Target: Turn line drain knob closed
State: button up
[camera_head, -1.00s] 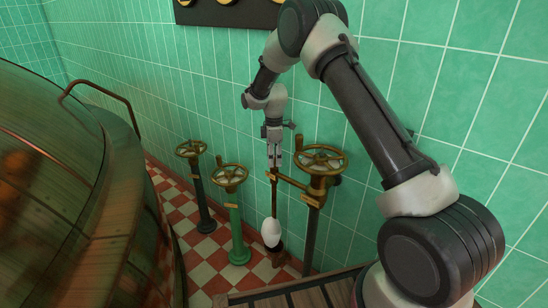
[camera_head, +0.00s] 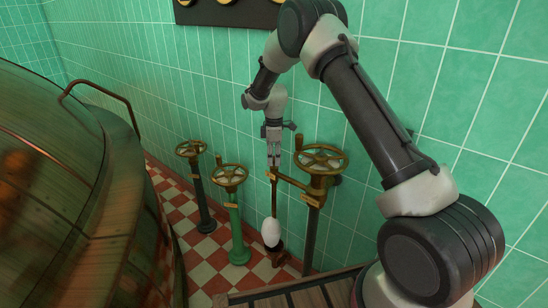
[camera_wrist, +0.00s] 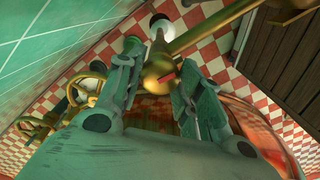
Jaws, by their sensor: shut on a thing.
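The line drain knob appears to be the small brass knob (camera_wrist: 157,72) at the top of a thin upright brass pipe. In the wrist view it sits between my two fingers. My gripper (camera_head: 273,163) points straight down over this pipe (camera_head: 274,195) in the head view, and it also shows in the wrist view (camera_wrist: 160,65). The fingers are shut on the knob, one on each side. In the head view the knob is mostly hidden by the fingertips, and its exact turn angle cannot be told. A side pipe (camera_head: 292,181) joins it to a column on the right.
A brass handwheel (camera_head: 320,159) on a column stands close right of my gripper. Green (camera_head: 229,176) and dark (camera_head: 190,149) valve columns stand to the left. A large copper kettle (camera_head: 60,200) fills the left. A white rounded part (camera_head: 271,232) is low on the pipe. The tiled wall is behind.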

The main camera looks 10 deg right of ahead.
aim_at(274, 158)
jog(key=m, duration=0.8)
jog(key=shift+m, duration=0.4)
jog(key=m, duration=0.4)
jog(key=shift+m, duration=2)
jog(key=o, duration=1)
jog(key=shift+o, duration=0.2)
notch_tip(274, 158, up, 12)
